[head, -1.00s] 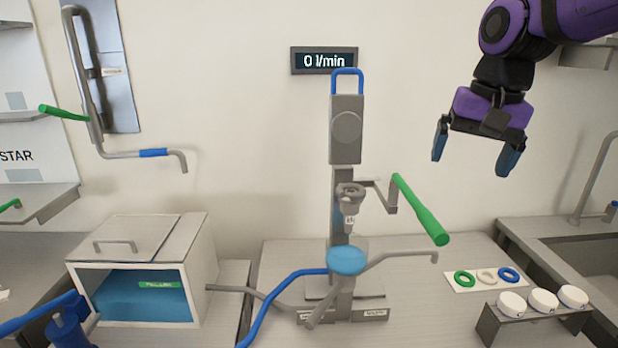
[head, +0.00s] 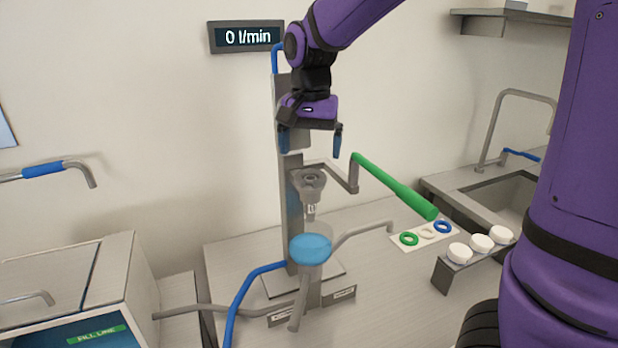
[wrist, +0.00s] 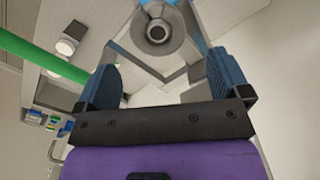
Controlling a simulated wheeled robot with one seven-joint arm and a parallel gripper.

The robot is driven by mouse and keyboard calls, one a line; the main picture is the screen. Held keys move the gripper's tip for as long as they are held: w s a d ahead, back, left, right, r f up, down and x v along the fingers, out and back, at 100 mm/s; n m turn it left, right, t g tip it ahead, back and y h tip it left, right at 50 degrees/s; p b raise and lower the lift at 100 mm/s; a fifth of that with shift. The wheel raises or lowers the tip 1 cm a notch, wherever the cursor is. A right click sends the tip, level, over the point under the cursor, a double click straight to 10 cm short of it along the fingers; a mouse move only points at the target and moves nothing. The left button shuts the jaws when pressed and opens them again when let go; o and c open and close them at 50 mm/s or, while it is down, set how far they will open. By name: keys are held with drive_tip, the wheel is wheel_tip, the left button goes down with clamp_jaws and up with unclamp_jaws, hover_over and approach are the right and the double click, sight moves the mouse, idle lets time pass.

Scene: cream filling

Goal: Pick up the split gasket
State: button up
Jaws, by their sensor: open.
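My gripper (head: 311,143) is open and empty, fingers pointing down, in front of the machine's column and above the grey round nozzle holder (head: 310,180). In the wrist view the holder's round opening (wrist: 157,33) lies beyond and between the two blue fingers. No split gasket can be made out for certain. A green ring (head: 409,239), a whitish ring (head: 428,233) and a blue ring (head: 442,226) lie on a white card on the counter, apart from my gripper. I cannot tell whether any ring is split, or whether one sits in the holder.
A green-handled lever (head: 395,188) sticks out right of the holder. A clear vessel with blue contents (head: 311,249) stands below it. White caps (head: 480,243) sit on a small rack at the right. A grey box (head: 75,285) stands at the left.

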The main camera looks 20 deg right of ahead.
sight(311, 175)
drive_tip(key=shift+w+d+f, duration=0.1)
drive_tip(key=shift+f, duration=1.25)
drive_tip(key=shift+w+d+f, duration=0.1)
drive_tip(key=shift+f, duration=1.2)
drive_tip(key=c, duration=1)
